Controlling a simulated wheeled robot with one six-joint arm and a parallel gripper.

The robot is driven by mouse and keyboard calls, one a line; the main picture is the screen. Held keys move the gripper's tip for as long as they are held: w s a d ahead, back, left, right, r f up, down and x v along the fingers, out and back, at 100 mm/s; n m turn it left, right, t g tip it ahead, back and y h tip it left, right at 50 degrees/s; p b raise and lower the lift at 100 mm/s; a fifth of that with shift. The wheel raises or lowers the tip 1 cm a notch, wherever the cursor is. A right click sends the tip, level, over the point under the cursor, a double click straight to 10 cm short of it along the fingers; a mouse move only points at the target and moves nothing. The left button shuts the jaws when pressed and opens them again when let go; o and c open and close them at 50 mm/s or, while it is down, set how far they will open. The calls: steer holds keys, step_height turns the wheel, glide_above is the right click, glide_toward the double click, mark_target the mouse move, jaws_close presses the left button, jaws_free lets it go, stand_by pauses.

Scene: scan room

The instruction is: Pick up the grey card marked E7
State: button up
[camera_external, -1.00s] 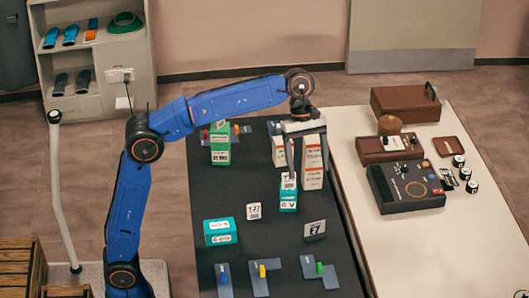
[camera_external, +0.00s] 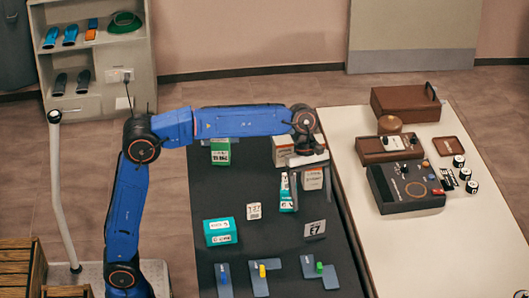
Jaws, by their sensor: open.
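The grey card marked E7 (camera_external: 315,229) stands tilted on the dark table (camera_external: 270,240), on its right side. My gripper (camera_external: 311,206) points down from the arm above and behind the card. Its two fingers are spread apart with nothing seen between them. The fingers hang in front of a teal and white box (camera_external: 286,193) and a white box in this view. I cannot tell the exact gap between fingertips and card.
A small white card (camera_external: 254,211) and a teal box (camera_external: 220,232) stand left of the E7 card. Grey pieces with blue, yellow (camera_external: 262,271) and green blocks lie in front. A green box (camera_external: 221,152) is farther back. A white table (camera_external: 400,250) with devices adjoins on the right.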

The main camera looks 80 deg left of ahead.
mark_target(315, 226)
steer(key=x, duration=1.1)
steer(key=shift+w+d+r, duration=0.1)
steer(key=shift+d, duration=0.15)
steer(key=c, duration=1.2)
